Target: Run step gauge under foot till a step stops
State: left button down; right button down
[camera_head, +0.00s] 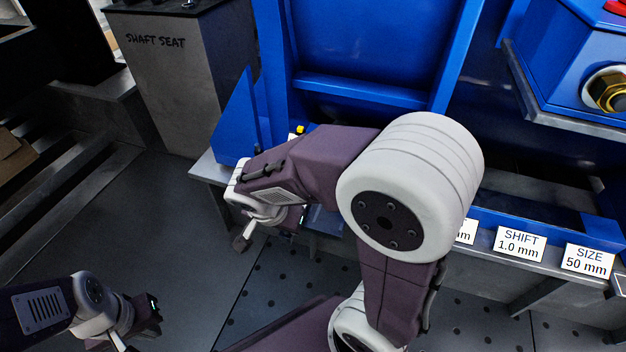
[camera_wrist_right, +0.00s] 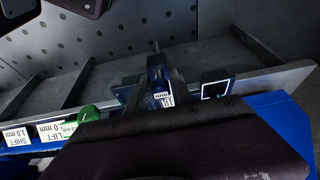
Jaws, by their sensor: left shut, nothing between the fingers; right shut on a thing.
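My right arm reaches across the middle of the head view. Its wrist (camera_head: 262,205) is low beside the blue frame, and the arm hides most of the gripper there. In the right wrist view my right gripper (camera_wrist_right: 160,88) is shut on a small, dark and partly hidden thing, which I take to be the step gauge. A silver rod end and a white label show beside the fingers. I cannot tell the steps or the foot apart, or whether they touch. My left gripper (camera_head: 146,312) is shut and empty at the lower left, away from the frame.
A blue frame (camera_head: 360,92) stands at the back. A green piece (camera_wrist_right: 88,114) sits by the LIFT label (camera_wrist_right: 52,131). A grey SHAFT SEAT stand (camera_head: 170,85) is at the back left.

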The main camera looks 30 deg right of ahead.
jog(key=shift+r+p, duration=1.3)
jog(key=shift+r, duration=0.5)
jog(key=shift+f, duration=0.1)
